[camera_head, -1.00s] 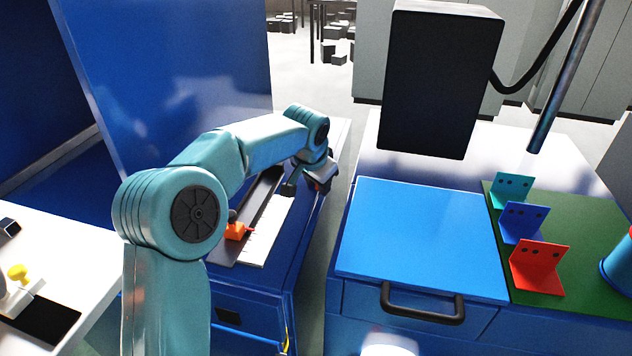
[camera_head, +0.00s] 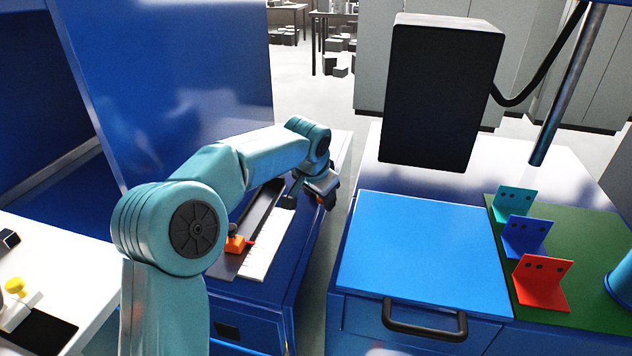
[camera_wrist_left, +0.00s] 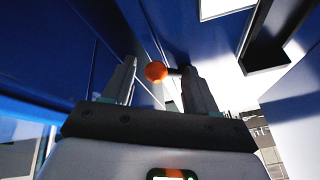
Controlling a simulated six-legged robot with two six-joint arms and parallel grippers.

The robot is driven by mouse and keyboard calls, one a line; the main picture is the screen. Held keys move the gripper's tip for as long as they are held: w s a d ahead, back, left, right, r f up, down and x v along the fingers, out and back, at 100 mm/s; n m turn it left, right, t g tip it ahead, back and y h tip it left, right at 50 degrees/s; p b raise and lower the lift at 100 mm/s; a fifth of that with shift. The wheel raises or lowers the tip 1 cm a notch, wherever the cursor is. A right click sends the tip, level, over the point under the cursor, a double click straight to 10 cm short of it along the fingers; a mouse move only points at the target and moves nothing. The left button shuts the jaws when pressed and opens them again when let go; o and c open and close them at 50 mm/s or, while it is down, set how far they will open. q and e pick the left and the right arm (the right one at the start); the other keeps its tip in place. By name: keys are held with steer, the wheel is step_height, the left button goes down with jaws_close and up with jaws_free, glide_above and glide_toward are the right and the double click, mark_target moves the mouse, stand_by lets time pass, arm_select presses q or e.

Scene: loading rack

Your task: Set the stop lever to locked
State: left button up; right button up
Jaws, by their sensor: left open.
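In the left wrist view an orange ball knob (camera_wrist_left: 156,71), which looks like the stop lever's end, shows between the two fingers of my left gripper, with a short dark rod at its right. I cannot tell whether the fingers touch it. The lever's base and position are hidden. My right gripper is not in view.
A blue lidded box (camera_head: 425,250) and three angle brackets (camera_head: 541,284) stand on the right. A tall blue panel (camera_head: 170,80) rises behind my arm. A narrow gap separates the two cabinets.

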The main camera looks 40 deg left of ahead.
arm_select(q)
steer(key=v, duration=1.5)
steer(key=shift+s+r, duration=0.2)
